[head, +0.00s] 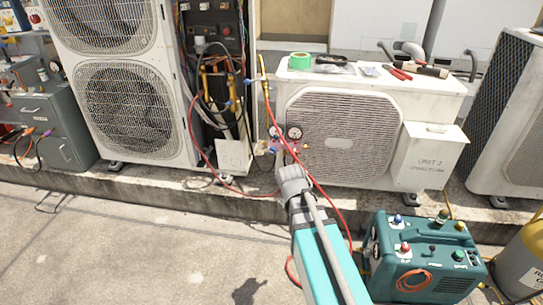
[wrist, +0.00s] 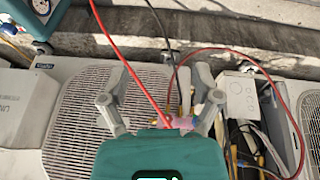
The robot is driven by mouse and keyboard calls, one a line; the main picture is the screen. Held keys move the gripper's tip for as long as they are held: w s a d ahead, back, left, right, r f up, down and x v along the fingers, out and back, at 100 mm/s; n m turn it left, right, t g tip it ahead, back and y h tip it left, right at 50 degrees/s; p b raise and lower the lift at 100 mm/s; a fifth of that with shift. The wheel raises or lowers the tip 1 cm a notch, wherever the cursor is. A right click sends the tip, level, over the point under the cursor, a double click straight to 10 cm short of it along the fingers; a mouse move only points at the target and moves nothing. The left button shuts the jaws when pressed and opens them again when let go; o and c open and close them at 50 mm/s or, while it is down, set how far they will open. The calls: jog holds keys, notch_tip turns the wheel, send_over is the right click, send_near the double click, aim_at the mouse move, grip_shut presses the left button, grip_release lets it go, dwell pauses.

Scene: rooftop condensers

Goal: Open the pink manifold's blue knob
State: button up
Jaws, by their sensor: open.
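The pink manifold (head: 284,147) hangs at the left front corner of the white condenser, with two round gauges (head: 294,132) above it. A red hose runs past it. A small blue spot at its left may be the blue knob; it is too small to be sure. In the wrist view a pink part of the manifold (wrist: 183,122) shows beside my gripper's right finger, partly hidden by the gripper body. My gripper (wrist: 160,85) is open, with nothing visibly held between its fingers.
An open tall unit with wiring (head: 210,70) stands left. A teal machine (head: 425,265) stands right of my arm. Red hoses cross near my arm. The floor at left is clear.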

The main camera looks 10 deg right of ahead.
jog(key=w+m+t+h+b, duration=0.2)
jog(key=w+t+b, duration=0.25)
jog(key=w, duration=0.85)
jog(key=t+y+b, duration=0.1)
jog(key=t+b, duration=0.1)
jog(key=t, duration=0.3)
send_near(273, 151)
jog(key=s, duration=0.1)
jog(key=s+a+r, duration=0.1)
jog(key=shift+s+m, duration=0.25)
jog(key=shift+m, duration=0.05)
jog(key=shift+f, duration=0.1)
jog(key=b+x, duration=0.5)
jog(key=x, duration=0.8)
jog(key=shift+w+d, duration=0.2)
jog(key=shift+w, duration=0.15)
grip_shut()
